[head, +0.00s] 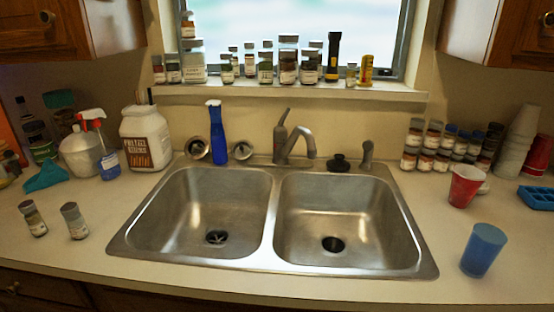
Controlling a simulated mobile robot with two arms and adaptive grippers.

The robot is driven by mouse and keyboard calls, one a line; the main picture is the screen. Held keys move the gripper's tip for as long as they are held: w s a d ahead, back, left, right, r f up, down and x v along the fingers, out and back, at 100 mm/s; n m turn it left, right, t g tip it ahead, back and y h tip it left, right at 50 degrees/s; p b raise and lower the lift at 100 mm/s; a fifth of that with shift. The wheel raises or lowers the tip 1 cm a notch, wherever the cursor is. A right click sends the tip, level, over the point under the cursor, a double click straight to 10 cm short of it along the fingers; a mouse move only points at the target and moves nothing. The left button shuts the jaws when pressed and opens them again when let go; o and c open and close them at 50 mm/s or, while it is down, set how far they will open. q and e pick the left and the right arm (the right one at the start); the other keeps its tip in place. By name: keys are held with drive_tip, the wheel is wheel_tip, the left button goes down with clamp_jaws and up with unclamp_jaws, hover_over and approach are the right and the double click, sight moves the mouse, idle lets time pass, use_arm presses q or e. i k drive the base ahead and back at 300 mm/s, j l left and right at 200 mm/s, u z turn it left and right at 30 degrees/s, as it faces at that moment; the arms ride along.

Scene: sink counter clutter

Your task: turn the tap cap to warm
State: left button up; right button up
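The tap (296,142) stands at the back middle of the double sink, a dull metal faucet with its spout bent to the right. Its cap with the lever (282,122) sits on top at the left, and the lever points up and slightly right. A small red mark shows on the tap body below it. Whether the cap is set to warm or cold I cannot tell. Neither of my grippers is in the head view, and nothing touches the tap.
The metal sink (270,265) has two empty basins. A blue spray bottle (217,135) stands left of the tap, a black stopper (340,163) and side sprayer (367,153) right. Jars line the windowsill (290,92). A blue cup (483,250) stands at front right.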

sight(279, 133)
drive_tip(key=i+j+u, duration=0.1)
drive_tip(key=j+u, duration=0.2)
drive_tip(key=j, duration=0.15)
drive_tip(key=i+j+u, duration=0.2)
drive_tip(key=j+u, duration=0.15)
drive_tip(key=i+j+u, duration=0.3)
drive_tip(key=k+j, duration=0.1)
drive_tip(key=j, duration=0.05)
